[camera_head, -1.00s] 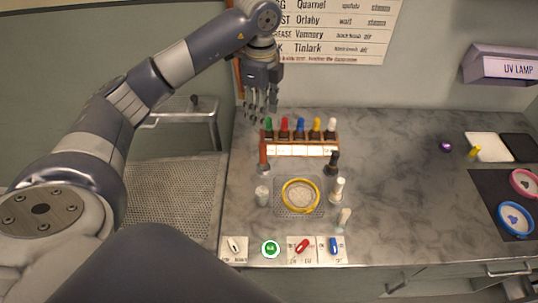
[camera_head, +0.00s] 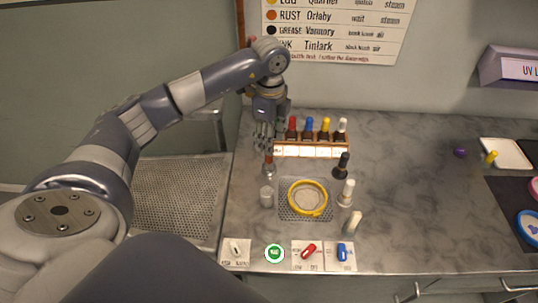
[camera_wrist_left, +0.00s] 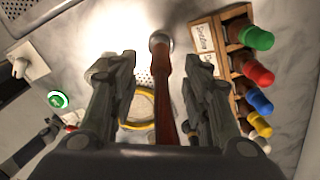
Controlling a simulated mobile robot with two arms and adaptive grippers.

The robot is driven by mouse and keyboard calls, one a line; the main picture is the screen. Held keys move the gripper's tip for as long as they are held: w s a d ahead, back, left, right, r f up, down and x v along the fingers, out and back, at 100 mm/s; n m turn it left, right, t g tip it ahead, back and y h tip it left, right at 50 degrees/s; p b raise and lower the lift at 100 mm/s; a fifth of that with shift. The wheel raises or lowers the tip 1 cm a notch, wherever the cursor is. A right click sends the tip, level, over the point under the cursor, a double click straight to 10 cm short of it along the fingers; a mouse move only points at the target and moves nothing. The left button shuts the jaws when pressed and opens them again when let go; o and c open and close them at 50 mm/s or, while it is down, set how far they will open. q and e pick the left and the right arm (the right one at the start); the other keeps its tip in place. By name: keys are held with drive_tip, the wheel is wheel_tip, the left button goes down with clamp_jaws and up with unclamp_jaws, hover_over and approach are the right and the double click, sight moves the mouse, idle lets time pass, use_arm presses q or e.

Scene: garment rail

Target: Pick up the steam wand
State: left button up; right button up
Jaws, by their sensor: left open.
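The steam wand appears to be the upright tool with a reddish-brown handle (camera_head: 268,158) and a pale metal foot, left of the bottle rack on the counter. In the left wrist view its handle (camera_wrist_left: 163,92) runs between my two fingers, with the silver end at the top. My left gripper (camera_head: 265,142) is open and comes down from above over the handle; it also shows in the left wrist view (camera_wrist_left: 160,85). The fingers stand apart on both sides of the handle, with gaps visible. The handle's top is partly hidden by the gripper in the head view.
The wooden rack (camera_head: 312,150) of colour-capped bottles stands close to the right of the wand. A dark bottle (camera_head: 341,166) is further right.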

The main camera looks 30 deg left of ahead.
use_arm(q)
wheel_tip(320, 180, down, 4)
drive_tip(key=shift+a+f+p, duration=0.1)
drive_tip(key=shift+p, duration=0.95)
drive_tip(key=shift+f, duration=0.6)
clamp_jaws()
